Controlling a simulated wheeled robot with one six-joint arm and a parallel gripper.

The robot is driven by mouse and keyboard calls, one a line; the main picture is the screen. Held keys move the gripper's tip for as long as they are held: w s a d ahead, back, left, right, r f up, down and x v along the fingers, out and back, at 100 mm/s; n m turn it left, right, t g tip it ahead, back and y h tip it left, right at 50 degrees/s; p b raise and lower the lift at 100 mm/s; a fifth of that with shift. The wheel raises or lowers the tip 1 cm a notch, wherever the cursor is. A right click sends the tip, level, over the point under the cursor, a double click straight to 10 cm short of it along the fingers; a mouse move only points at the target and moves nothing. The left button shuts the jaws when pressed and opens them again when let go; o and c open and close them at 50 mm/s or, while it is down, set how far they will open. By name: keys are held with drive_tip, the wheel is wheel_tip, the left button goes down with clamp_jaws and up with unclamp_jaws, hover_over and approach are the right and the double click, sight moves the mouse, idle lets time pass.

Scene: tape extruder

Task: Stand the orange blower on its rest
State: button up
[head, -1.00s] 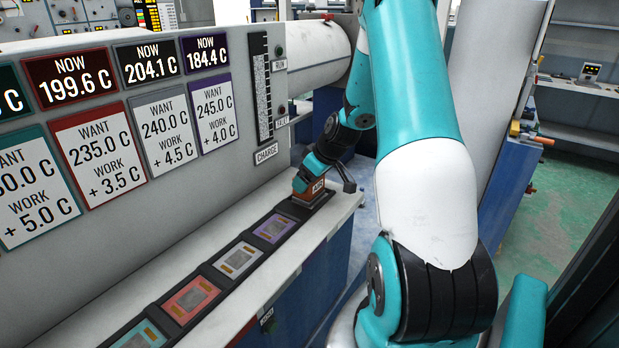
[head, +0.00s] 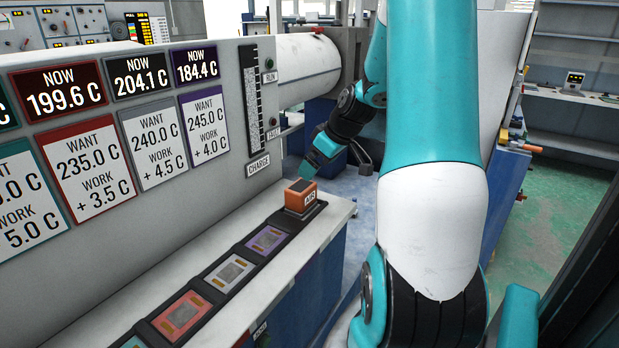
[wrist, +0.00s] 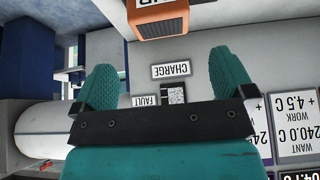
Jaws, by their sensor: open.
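The orange blower (head: 300,196), a small block with a white AIR label, stands upright on a black pad (head: 318,208) at the far end of the dark strip on the ledge. I take this pad to be its rest. My gripper (head: 307,172) is just above and behind the blower in the head view, apart from it as far as I can tell. In the wrist view my gripper (wrist: 166,75) has its two teal fingers spread wide with nothing between them. The blower (wrist: 157,18) shows at the top edge there, partly cut off, beyond the fingertips.
The grey panel (head: 215,200) with temperature cards and a CHARGE label (head: 258,166) rises left of the ledge. Coloured framed plates (head: 232,272) line the strip on the ledge (head: 275,285). A white cylinder (head: 310,68) lies behind. Green floor is open at right.

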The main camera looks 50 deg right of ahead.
drive_tip(key=w+a+r+n+g+y, duration=0.1)
drive_tip(key=a+r, duration=0.2)
drive_tip(key=a, duration=0.8)
drive_tip(key=a+r+n+g+y, duration=0.1)
drive_tip(key=a+r+n+y, duration=0.1)
drive_tip(key=a, duration=1)
drive_tip(key=s+a+r+n+g, duration=0.2)
drive_tip(key=s+a+n+g, duration=0.1)
drive_tip(key=s+a, duration=1.3)
drive_tip(key=a+g, duration=0.1)
drive_tip(key=a, duration=0.2)
drive_tip(key=shift+s+y, duration=0.2)
drive_tip(key=shift+y, duration=0.2)
drive_tip(key=shift+a+r, duration=0.1)
drive_tip(key=shift+r, duration=0.1)
drive_tip(key=shift+r+p, duration=0.35)
drive_tip(key=shift+p, duration=0.15)
